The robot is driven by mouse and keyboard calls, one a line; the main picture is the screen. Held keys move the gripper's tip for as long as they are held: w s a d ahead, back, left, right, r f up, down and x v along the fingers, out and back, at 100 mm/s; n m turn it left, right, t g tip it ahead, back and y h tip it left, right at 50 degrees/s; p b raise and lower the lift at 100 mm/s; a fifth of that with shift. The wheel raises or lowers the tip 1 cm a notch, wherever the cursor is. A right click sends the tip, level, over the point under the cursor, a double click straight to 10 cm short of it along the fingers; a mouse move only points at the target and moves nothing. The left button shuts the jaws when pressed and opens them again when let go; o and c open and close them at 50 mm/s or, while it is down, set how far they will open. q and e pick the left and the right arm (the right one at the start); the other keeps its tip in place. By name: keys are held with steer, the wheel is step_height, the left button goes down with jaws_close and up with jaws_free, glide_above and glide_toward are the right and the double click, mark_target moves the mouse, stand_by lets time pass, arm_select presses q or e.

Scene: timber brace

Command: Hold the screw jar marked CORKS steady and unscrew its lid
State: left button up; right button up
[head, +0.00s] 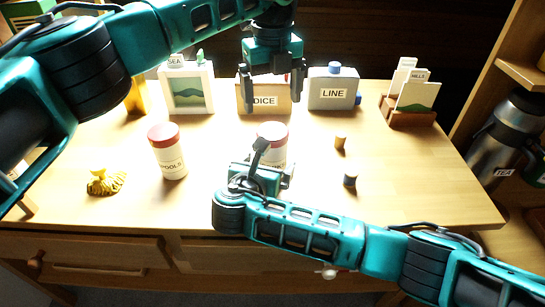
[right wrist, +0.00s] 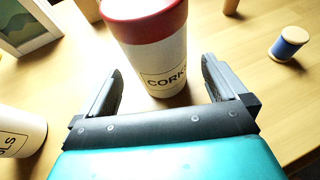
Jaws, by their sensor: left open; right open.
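The CORKS jar (head: 273,153), white with a red lid (right wrist: 145,8), stands upright on the table near the middle; its label (right wrist: 164,79) shows in the right wrist view. My right gripper (right wrist: 163,82) is open, with a finger on either side of the jar's lower body and visible gaps to it. In the head view my right gripper and wrist partly hide the jar's lower part. My left gripper (head: 270,98) is open, pointing down above and behind the jar, in front of the DICE box. Nothing is between its fingers.

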mark_target(268, 163)
steer(key=shift+x, duration=2.1)
